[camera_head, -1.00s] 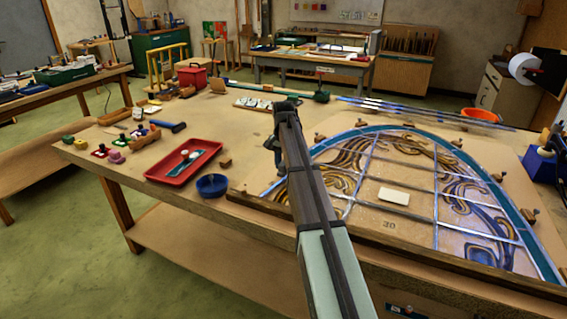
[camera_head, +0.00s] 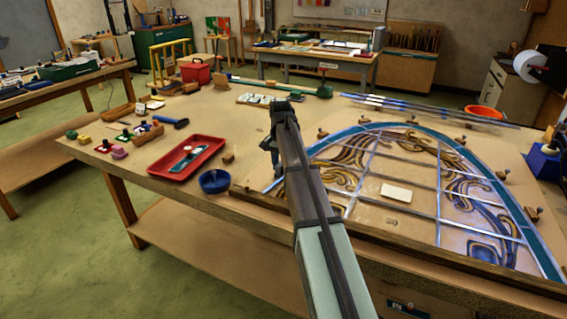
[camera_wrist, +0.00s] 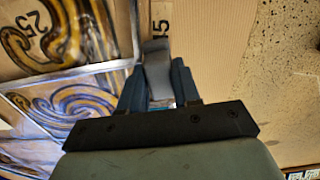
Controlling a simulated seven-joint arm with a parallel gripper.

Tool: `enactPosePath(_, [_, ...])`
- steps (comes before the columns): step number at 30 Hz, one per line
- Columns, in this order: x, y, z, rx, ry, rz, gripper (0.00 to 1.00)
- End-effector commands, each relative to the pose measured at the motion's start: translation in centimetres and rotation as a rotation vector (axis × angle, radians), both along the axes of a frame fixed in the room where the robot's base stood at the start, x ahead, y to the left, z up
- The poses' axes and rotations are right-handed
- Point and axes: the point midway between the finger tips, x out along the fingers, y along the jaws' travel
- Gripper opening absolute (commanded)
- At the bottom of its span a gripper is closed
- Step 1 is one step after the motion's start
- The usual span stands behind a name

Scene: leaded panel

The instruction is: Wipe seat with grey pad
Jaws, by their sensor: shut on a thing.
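My gripper (camera_wrist: 157,88) is shut on a grey pad (camera_wrist: 156,62), which stands out between the dark blue fingers in the wrist view. In the head view my gripper (camera_head: 269,146) is at the left edge of the arched leaded panel (camera_head: 437,215), and the pad cannot be made out. Which bare place is the seat cannot be told for sure; my arm hides part of the panel.
A red tray (camera_head: 160,172) and a blue bowl (camera_head: 214,182) stand left of my gripper. Small wooden blocks (camera_head: 501,175) ring the panel. A whitish piece (camera_head: 397,192) lies on the panel. Metal strips (camera_head: 430,108) lie behind it.

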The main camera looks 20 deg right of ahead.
Motion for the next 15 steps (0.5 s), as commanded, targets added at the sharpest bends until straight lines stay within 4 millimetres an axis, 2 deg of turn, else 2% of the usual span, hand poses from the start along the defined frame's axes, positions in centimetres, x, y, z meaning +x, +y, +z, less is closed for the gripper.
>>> enactPosePath(15, [-1.6, 2.2, -0.2, 0.000, 0.000, 0.000, 0.07])
